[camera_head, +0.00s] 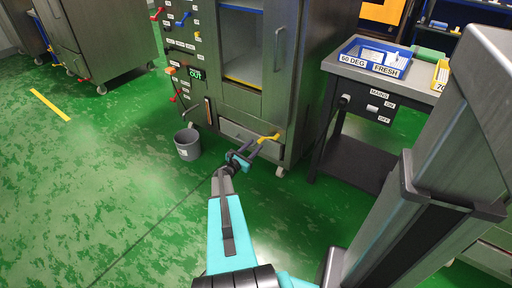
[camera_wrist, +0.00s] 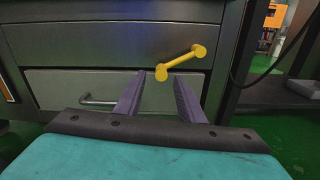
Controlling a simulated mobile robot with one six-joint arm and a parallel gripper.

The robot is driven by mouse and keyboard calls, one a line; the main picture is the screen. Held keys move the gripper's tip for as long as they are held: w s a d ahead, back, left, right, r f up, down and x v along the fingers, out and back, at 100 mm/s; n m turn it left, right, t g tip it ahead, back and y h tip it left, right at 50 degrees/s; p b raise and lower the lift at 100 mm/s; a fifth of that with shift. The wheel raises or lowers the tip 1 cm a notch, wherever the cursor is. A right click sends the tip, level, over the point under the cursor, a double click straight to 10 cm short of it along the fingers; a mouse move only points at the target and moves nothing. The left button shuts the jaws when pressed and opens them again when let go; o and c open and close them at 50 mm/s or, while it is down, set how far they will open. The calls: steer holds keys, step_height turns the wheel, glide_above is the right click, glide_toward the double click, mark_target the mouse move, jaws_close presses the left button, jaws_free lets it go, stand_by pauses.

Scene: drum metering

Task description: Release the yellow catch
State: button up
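The yellow catch (camera_head: 269,138) is on the lower right front of the grey metal cabinet (camera_head: 300,95). In the wrist view the catch (camera_wrist: 180,62) is a slanted bar with rounded ends, its right end higher. It sits near the seam above a pale drawer front (camera_wrist: 60,88) with a bar handle (camera_wrist: 98,100). My gripper (camera_head: 246,151) is just in front of the catch. The catch shows beyond the fingertips, up and to the right; I see no clear contact.
A grey bucket (camera_head: 187,146) stands on the green floor left of my gripper. A dark side table (camera_head: 345,165) with a blue tray (camera_head: 347,48) stands to the right. A cable (camera_wrist: 270,70) hangs right of the cabinet.

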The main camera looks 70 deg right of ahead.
steer(key=shift+x, duration=1.35)
jaws_close()
